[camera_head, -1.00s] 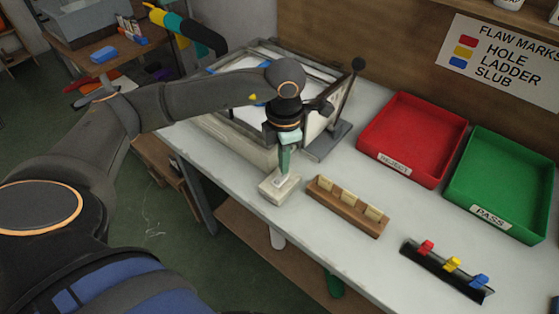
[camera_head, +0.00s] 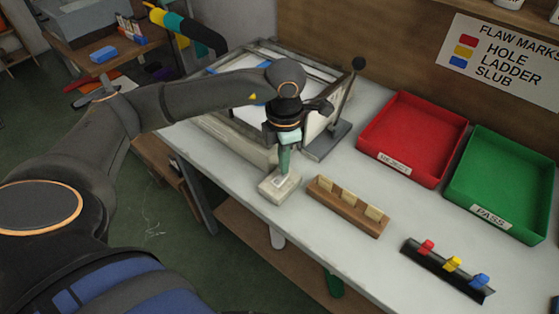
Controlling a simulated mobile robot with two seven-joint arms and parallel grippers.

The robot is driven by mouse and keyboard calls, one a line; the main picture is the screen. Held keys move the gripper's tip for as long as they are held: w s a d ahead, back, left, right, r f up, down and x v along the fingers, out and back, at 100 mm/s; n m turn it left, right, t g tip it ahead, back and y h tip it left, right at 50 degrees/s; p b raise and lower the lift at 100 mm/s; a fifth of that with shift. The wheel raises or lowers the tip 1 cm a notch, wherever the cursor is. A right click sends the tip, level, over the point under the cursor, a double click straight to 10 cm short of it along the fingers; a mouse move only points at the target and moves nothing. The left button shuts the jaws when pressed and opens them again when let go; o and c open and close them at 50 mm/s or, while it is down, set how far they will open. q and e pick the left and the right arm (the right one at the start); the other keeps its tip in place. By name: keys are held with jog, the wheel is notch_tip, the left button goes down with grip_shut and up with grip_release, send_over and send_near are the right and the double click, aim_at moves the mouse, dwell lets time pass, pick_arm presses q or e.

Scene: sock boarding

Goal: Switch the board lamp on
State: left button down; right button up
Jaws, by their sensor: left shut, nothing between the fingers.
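A small cream box (camera_head: 279,187) sits near the front edge of the table, and it looks like the lamp's switch box. My left gripper (camera_head: 285,170) points straight down over it, shut and empty. Its fingertips are at or just above the box's top; I cannot tell whether they touch. The fingers hide part of the top. Behind my left arm, a framed board unit (camera_head: 222,122) with a pale panel stands on the table, partly hidden by the arm. I cannot tell whether its lamp is lit. My right gripper is not in view.
A wooden block with pale tabs (camera_head: 347,206) lies right of the box. A red tray (camera_head: 412,139) and a green tray (camera_head: 501,184) stand at the back right. A black rack with coloured clips (camera_head: 447,270) is at the front right. A black-knobbed lever (camera_head: 345,100) rises beside the board unit.

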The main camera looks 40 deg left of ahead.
pick_arm(q)
jog(key=shift+f+b, duration=0.7)
jog(key=shift+f, duration=0.2)
jog(key=shift+r, duration=0.1)
jog(key=shift+r+p, duration=2.4)
jog(key=shift+r, duration=1.1)
